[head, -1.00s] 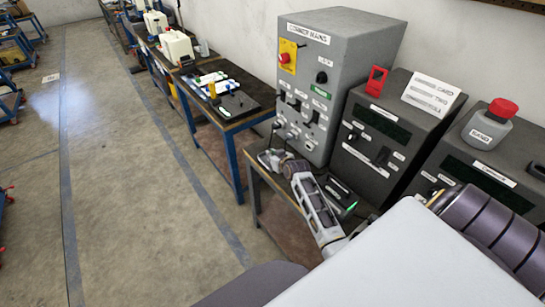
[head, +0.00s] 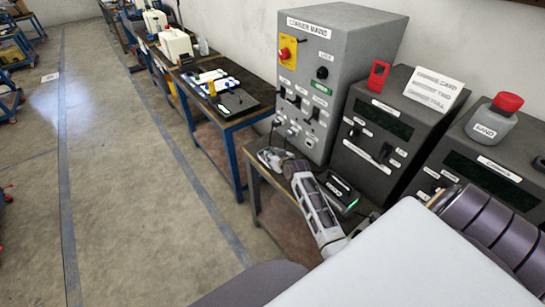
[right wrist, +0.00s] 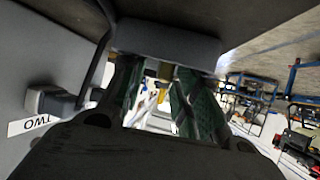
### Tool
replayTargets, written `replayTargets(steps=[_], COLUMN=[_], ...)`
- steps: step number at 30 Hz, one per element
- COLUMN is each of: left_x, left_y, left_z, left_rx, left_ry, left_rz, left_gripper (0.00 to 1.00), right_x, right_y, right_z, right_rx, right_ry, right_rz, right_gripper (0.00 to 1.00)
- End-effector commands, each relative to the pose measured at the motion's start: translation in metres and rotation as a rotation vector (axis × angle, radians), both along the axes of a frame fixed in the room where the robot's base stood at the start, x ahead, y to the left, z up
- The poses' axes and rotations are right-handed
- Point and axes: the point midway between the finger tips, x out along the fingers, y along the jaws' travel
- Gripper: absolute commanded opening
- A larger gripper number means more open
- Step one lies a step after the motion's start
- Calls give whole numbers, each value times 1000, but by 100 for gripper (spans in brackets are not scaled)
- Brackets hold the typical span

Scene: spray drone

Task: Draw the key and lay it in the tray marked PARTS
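A black round knob (head: 322,73) labelled LOCK is on the cabinet front. I cannot make out a key there or in the gripper. No tray with a readable PARTS mark shows. My left gripper is out of view.
Plugs and cables sit low on the cabinet; a plug (right wrist: 50,102) by a TWO label is close left of the gripper in the wrist view. Two dark charger units (head: 385,135) stand right.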

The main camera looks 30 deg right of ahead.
Motion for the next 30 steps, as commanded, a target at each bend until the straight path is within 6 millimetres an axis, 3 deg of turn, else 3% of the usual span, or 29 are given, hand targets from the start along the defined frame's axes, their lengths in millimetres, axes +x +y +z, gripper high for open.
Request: replayTargets(steps=[17, 30], left_x=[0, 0], left_y=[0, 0], left_z=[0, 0], left_rx=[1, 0], left_ry=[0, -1], left_rz=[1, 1], left_gripper=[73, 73], right_x=[-7, -40], right_y=[5, 8], right_z=[2, 19], right_rx=[6, 5], right_ry=[3, 2], right_rz=[5, 3], right_gripper=[36, 36])
